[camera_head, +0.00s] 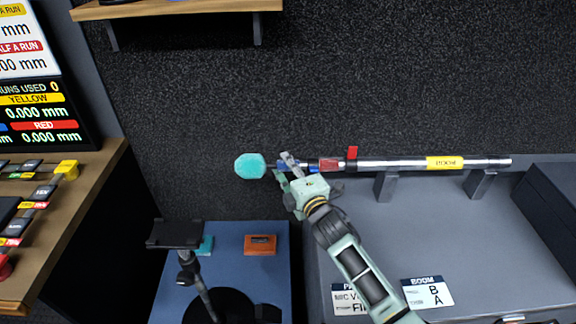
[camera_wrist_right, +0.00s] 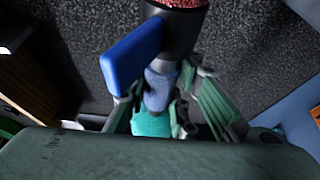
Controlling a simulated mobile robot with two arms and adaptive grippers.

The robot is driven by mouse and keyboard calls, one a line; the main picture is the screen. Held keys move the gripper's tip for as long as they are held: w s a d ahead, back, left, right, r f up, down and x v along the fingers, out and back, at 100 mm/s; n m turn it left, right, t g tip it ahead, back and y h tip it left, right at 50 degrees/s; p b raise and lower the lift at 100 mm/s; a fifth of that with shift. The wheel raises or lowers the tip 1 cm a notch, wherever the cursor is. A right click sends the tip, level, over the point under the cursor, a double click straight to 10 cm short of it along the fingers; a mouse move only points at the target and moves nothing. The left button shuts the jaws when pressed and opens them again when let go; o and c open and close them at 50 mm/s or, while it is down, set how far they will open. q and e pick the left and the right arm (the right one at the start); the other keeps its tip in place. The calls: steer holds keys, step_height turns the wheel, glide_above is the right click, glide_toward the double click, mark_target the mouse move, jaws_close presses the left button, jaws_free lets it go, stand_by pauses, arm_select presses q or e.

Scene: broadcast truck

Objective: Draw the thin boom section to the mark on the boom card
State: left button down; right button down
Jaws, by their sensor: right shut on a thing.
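The boom (camera_head: 390,164) lies level across two grey supports, with a yellow label (camera_head: 445,162), a red lever (camera_head: 352,152) and a red band (camera_head: 330,164). At its left end is a teal foam tip (camera_head: 250,166). The thin boom section (camera_wrist_right: 160,88) shows in the right wrist view between a blue lever (camera_wrist_right: 131,54) and the teal tip (camera_wrist_right: 151,123). My right gripper (camera_head: 283,165) is shut on this thin section, just right of the foam. My left gripper is out of view.
Another card (camera_head: 347,300) is partly hidden behind my right arm. A blue-topped surface (camera_head: 225,270) holds an orange box (camera_head: 260,245) and a dark stand (camera_head: 176,235). A wooden desk (camera_head: 95,180) with controls is at left. Dark textured wall stands behind the boom.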

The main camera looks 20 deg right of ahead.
steer(key=a, duration=0.2)
steer(key=w+a+b, duration=0.1)
steer(key=a, duration=0.2)
steer(key=shift+w, duration=0.2)
steer(key=c, duration=1.5)
jaws_free()
steer(key=shift+o, duration=0.2)
steer(key=shift+d, duration=0.1)
steer(key=shift+s, duration=0.1)
steer(key=s+d, duration=0.1)
steer(key=s, duration=1)
steer(key=shift+s+d, duration=0.15)
steer(key=shift+s, duration=0.25)
